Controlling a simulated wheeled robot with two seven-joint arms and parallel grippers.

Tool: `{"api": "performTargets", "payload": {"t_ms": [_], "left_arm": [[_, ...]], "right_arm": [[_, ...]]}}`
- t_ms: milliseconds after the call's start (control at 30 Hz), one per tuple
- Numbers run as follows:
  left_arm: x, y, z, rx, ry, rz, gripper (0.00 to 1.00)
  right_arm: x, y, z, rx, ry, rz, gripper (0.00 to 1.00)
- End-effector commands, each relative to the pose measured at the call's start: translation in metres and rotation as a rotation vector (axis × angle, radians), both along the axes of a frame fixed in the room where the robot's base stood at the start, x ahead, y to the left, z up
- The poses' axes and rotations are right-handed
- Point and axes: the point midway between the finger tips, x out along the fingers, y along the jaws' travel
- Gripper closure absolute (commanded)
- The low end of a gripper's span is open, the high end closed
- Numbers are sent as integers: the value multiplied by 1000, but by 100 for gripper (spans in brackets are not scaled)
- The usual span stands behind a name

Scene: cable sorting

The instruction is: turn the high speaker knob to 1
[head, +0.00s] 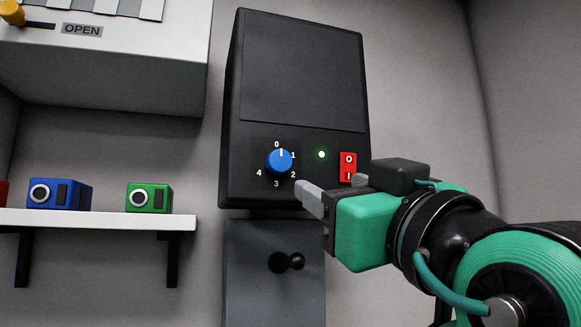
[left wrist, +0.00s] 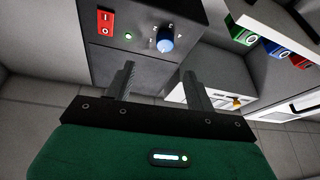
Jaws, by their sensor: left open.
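The high speaker (head: 302,70) is a tall black box on the wall. Its blue knob (head: 279,162) has a dial marked 0 to 4, and the white pointer line stands nearly upright, close to 0. The knob also shows in the left wrist view (left wrist: 166,44), beyond the fingers. My left gripper (head: 306,193) is open and empty, below and right of the knob in the head view, apart from it. In the left wrist view its two fingers (left wrist: 158,70) are spread wide. My right gripper is not in view.
A red switch (head: 348,166) and a lit green lamp (head: 321,154) sit right of the knob. A grey drawer (head: 250,285) with a black pull is below. A white shelf (head: 100,218) at left holds blue and green boxes. A white unit marked OPEN (head: 150,70) hangs above.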

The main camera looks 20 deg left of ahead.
Motion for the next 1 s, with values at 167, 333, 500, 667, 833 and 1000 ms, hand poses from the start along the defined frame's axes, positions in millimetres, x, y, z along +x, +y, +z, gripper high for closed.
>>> {"api": "performTargets", "payload": {"t_ms": [167,333,500,667,833,1000], "left_arm": [[-13,5,7,-25,-29,-2,45],[4,20,19,-23,-28,1,45],[27,41,33,-23,-26,2,45],[49,60,44,-21,-26,1,45],[67,76,52,-23,-26,0,45],[78,84,56,-22,-26,-2,45]], "right_arm": [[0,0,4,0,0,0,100],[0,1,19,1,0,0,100],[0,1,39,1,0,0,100],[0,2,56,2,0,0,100],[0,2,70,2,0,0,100],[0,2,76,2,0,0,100]]}}
